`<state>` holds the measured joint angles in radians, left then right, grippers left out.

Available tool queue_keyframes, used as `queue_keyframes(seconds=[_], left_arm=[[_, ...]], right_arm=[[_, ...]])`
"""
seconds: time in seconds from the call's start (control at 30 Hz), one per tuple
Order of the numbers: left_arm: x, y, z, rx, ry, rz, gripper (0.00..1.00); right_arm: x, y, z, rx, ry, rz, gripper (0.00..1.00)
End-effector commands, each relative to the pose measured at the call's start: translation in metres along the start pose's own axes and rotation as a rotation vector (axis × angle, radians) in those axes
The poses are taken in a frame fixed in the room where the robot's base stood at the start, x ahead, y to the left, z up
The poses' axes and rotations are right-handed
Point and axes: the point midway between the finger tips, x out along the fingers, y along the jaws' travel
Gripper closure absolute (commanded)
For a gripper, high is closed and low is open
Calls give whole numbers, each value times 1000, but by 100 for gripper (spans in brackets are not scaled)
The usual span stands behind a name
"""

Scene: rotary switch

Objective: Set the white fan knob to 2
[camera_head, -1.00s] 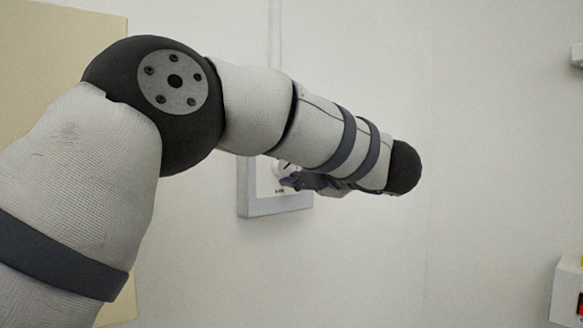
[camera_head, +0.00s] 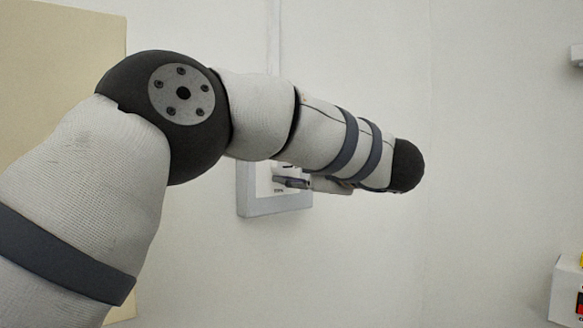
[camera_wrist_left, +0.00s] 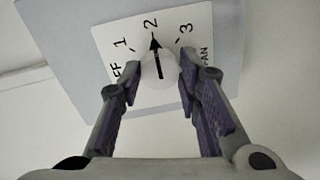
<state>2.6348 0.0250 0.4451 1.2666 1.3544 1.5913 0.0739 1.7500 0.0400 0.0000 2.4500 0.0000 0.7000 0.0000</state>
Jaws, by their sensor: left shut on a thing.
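The white fan knob (camera_wrist_left: 158,69) is round with a black arrow and sits on a white dial plate (camera_wrist_left: 118,70) marked OFF, 1, 2, 3 and FAN. In the left wrist view its arrow points at the 2. My left gripper (camera_wrist_left: 160,74) has one finger on each side of the knob and is shut on it. In the head view my left gripper (camera_head: 292,183) is at the switch box (camera_head: 262,207), seen small beside my forearm. My arm hides the upper part of the box and most of the knob. My right gripper is not in view.
The switch box is on a pale wall (camera_head: 490,150) with a thin vertical conduit (camera_head: 273,40) above it. A beige panel (camera_head: 70,50) is at the left. A white box with coloured marks (camera_head: 567,290) is at the lower right edge.

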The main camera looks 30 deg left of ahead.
Motion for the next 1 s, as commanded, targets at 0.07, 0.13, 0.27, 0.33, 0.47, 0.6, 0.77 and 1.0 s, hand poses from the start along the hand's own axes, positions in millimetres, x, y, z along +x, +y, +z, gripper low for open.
queue_keyframes(seconds=[0.07,0.13,0.27,0.33,0.47,0.6,0.77,1.0], left_arm=[[0,1,0,5,0,1,97],[0,1,0,7,1,1,97],[0,1,0,8,1,1,97],[0,1,0,8,1,1,97],[0,1,0,7,1,1,64],[0,0,0,7,0,1,48],[0,0,0,7,0,1,48],[-31,1,1,8,-3,4,48]], right_arm=[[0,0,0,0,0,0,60],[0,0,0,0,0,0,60],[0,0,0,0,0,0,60],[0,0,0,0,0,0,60],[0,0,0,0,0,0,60],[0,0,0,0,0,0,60],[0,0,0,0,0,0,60],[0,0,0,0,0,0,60]])
